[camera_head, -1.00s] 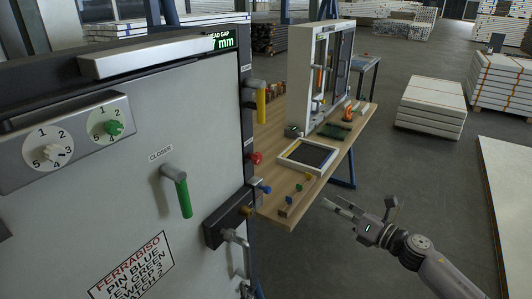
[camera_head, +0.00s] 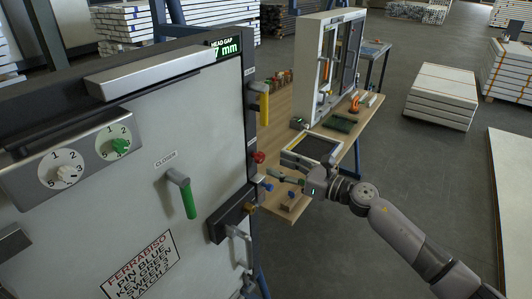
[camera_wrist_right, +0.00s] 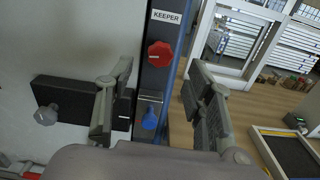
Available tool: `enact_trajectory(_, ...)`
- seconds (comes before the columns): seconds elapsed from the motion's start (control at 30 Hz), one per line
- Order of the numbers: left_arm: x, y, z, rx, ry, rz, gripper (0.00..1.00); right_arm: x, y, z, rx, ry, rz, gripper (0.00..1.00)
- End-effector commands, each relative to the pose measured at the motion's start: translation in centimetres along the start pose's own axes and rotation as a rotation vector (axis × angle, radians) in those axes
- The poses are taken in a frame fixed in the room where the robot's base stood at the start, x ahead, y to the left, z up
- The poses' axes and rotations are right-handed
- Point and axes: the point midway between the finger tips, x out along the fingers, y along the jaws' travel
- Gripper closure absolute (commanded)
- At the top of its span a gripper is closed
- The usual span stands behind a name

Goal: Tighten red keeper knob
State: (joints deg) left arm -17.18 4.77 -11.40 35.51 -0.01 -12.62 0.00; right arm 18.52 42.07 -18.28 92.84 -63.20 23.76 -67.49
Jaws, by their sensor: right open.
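The red keeper knob (camera_head: 258,157) sits on the dark edge of the grey door panel in the head view. In the right wrist view the red knob (camera_wrist_right: 160,54) shows under a "KEEPER" label (camera_wrist_right: 166,17), with a blue knob (camera_wrist_right: 149,119) below it. My right gripper (camera_head: 285,175) is in front of the bench, a little right of and below the red knob. In the wrist view its two fingers (camera_wrist_right: 160,95) stand wide apart with nothing between them, and the red knob lies beyond the fingertips. My left gripper is not in view.
The door carries a green-gripped closer handle (camera_head: 188,199), a yellow handle (camera_head: 264,108) and a dark latch block (camera_head: 229,216). A wooden bench (camera_head: 294,211) with a framed tray (camera_head: 296,156) and an upright window frame (camera_head: 310,75) stands behind.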

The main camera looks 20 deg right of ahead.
Motion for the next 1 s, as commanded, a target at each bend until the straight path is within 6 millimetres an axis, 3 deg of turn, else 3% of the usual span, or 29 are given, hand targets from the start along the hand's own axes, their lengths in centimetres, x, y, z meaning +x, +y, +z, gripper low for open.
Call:
enact_trajectory(0.1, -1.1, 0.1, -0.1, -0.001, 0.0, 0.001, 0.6, 2.4, 0.0, 0.4, 0.004, -0.004, -0.001, 0.52)
enact_trajectory(0.33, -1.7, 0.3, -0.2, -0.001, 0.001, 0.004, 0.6, 5.0, -0.1, 0.1, 0.003, -0.002, -0.002, 0.52)
enact_trajectory(0.7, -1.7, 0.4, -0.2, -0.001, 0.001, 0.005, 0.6, 5.4, -0.1, -0.1, 0.002, 0.0, -0.001, 0.52)
enact_trajectory(1.0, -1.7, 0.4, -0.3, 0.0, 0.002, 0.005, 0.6, 5.3, -0.1, -0.1, 0.002, 0.0, -0.001, 0.72)
